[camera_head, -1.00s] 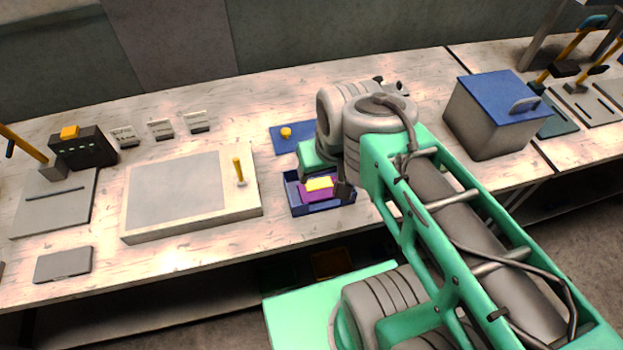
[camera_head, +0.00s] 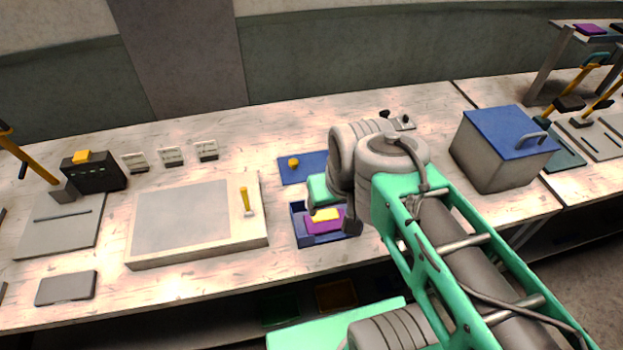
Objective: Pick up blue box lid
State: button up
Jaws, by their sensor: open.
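The blue box lid (camera_head: 291,170) lies flat on the workbench behind the open box, with a small yellow knob on top. Its right end is partly hidden by my arm. The blue open box (camera_head: 300,234) stands in front of it, holding a purple block (camera_head: 320,226) with a yellow piece (camera_head: 325,214) on it. My gripper (camera_head: 333,217) is open and appears over or beside the right part of the box, in front of the lid. My wrist hides part of it, and its height above the box is hard to tell.
A framed board (camera_head: 189,219) with a yellow handle stands to the left. A grey bin with a blue handled cover (camera_head: 507,129) stands to the right. Small white cards (camera_head: 171,157) and a black unit (camera_head: 93,172) are at the back left. The bench behind the lid is clear.

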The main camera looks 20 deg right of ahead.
aim_at(295, 169)
jog(key=z, duration=0.95)
jog(key=k, duration=1.35)
jog(key=u, duration=1.45)
jog(key=i, duration=1)
